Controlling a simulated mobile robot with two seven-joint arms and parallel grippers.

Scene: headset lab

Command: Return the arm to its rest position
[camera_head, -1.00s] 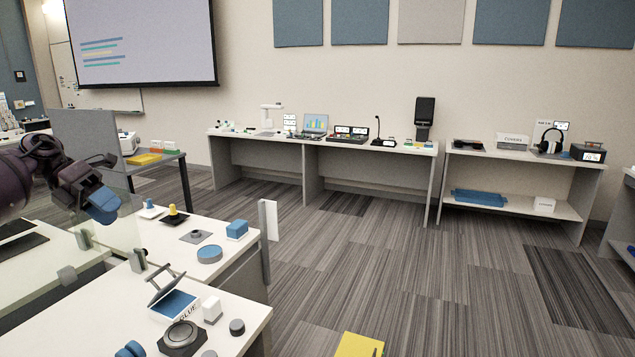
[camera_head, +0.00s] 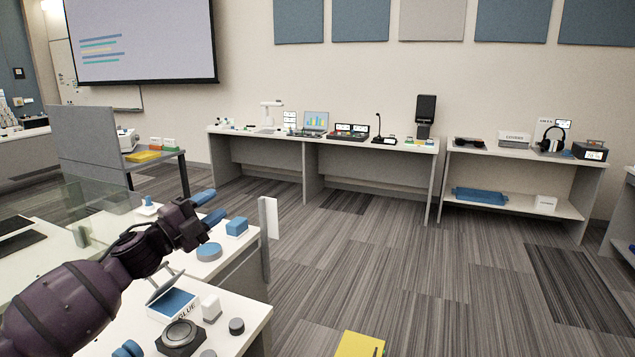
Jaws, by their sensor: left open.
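My left arm comes in from the lower left, dark purple, and reaches over the near white table (camera_head: 245,316). My left gripper (camera_head: 209,207) has two blue fingers, spread apart and empty. It is above the table's far part, just left of a small blue box (camera_head: 237,227) in the picture, and seems to touch nothing. My right gripper is not in view. The arm hides part of the table top, including where the yellow-topped item stood.
A clear panel (camera_head: 95,215) stands at left. The carpeted floor (camera_head: 400,270) on the right is mostly open.

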